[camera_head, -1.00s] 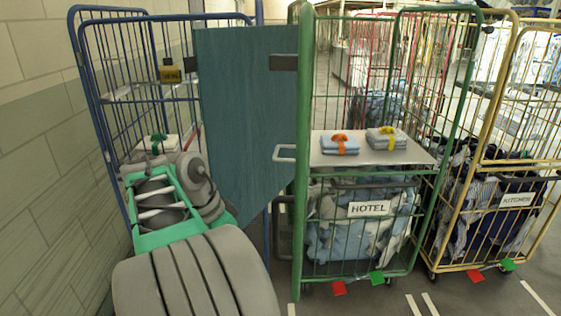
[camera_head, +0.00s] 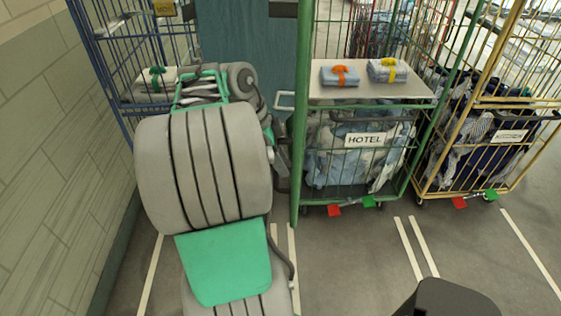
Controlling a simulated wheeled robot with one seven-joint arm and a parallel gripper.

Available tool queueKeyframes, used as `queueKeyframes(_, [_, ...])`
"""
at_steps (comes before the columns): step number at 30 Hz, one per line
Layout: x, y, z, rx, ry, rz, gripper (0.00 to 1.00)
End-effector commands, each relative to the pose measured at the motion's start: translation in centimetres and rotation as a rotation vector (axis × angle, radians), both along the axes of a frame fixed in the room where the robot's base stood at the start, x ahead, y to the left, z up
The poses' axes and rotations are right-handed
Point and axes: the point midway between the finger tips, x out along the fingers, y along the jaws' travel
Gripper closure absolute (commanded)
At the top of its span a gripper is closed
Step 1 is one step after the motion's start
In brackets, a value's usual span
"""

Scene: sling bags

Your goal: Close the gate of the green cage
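The green cage (camera_head: 303,150) stands in the middle, with a HOTEL sign (camera_head: 369,139) on its front. A teal panel (camera_head: 235,55), which looks like its gate, stands out to the left of the cage's left post, so the cage front is open above the sign. A pale loop handle (camera_head: 285,102) sits beside that post. My grey and green arm rises at the left, in front of the panel's lower part. A dark part shows at the arm's right side, close to the post. My gripper's fingers are hidden, and I cannot see any contact.
A blue cage (camera_head: 112,98) stands by the wall at left, holding a folded bundle with a green tie (camera_head: 155,80). A yellow cage (camera_head: 482,190) stands at right. Bundles with orange (camera_head: 340,76) and yellow (camera_head: 388,70) ties lie on the green cage's shelf (camera_head: 410,90). Floor in front is mostly clear.

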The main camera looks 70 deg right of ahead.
Motion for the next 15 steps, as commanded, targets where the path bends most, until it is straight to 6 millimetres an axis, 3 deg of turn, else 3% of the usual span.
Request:
queueKeyframes(5, [0.01,0.00,0.05,0.000,0.000,0.001,0.63])
queueKeyframes(15, [0.02,0.00,0.06,0.000,0.000,0.001,0.91])
